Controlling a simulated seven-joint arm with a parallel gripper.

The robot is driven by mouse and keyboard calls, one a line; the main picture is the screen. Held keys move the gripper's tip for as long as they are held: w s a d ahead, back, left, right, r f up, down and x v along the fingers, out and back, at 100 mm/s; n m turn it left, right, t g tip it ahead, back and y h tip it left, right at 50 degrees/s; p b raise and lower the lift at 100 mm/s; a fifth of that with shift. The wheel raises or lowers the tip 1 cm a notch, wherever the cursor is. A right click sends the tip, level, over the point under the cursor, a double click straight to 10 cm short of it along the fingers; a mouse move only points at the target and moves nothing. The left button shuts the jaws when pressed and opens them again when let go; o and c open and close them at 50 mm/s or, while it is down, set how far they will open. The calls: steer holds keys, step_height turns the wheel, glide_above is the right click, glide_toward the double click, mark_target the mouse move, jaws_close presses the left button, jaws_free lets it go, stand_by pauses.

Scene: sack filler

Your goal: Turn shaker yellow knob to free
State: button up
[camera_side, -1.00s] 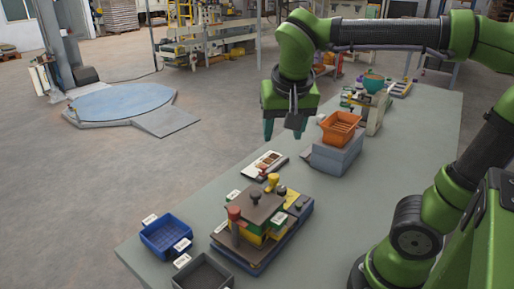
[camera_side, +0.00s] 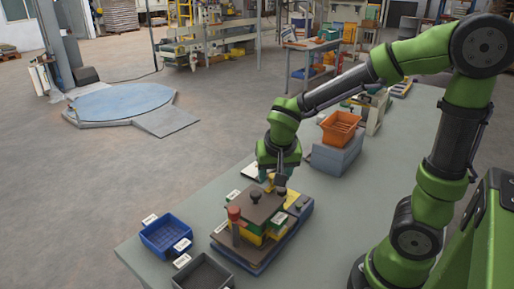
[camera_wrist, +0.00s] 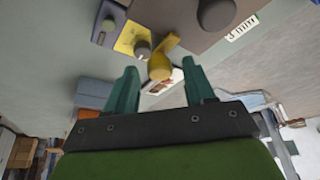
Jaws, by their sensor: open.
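The shaker (camera_side: 262,236) stands on the table, a blue base with a green and yellow body and a dark top plate. Its yellow knob (camera_wrist: 159,66) shows in the wrist view just ahead of and between my fingertips, with a yellow arm reaching up to the right. My gripper (camera_wrist: 158,78) is open, one teal finger on each side of the knob with clear gaps. In the side view my gripper (camera_side: 277,181) is low at the shaker's far end and hides most of the knob. A red-orange knob (camera_side: 234,213) stands at the shaker's near corner.
A blue bin (camera_side: 167,236) and a dark grey tray (camera_side: 203,274) sit near the table's front left. An orange crate (camera_side: 340,127) rests on a grey block (camera_side: 335,156) behind my gripper. A dark round knob (camera_wrist: 216,14) tops the shaker plate.

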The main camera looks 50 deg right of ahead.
steer(key=shift+f, duration=0.1)
jaws_close()
stand_by(0.3)
steer(key=shift+n, duration=0.3)
steer(key=n+t+y, duration=0.1)
steer(key=n, duration=0.2)
steer(key=shift+d+n, duration=0.15)
steer(key=shift+n, duration=0.15)
steer(key=n+y, duration=0.2)
steer(key=n, duration=0.2)
steer(key=shift+d+n, duration=0.1)
steer(key=shift+n, duration=0.2)
steer(key=n+y, duration=0.2)
steer(key=n, duration=0.2)
steer(key=shift+d+n, duration=0.15)
steer(key=shift+n, duration=0.15)
steer(key=shift+d+n+g+y, duration=0.1)
steer(key=shift+n+g+y, duration=0.45)
steer(key=shift+n, duration=1.65)
steer(key=shift+y, duration=0.25)
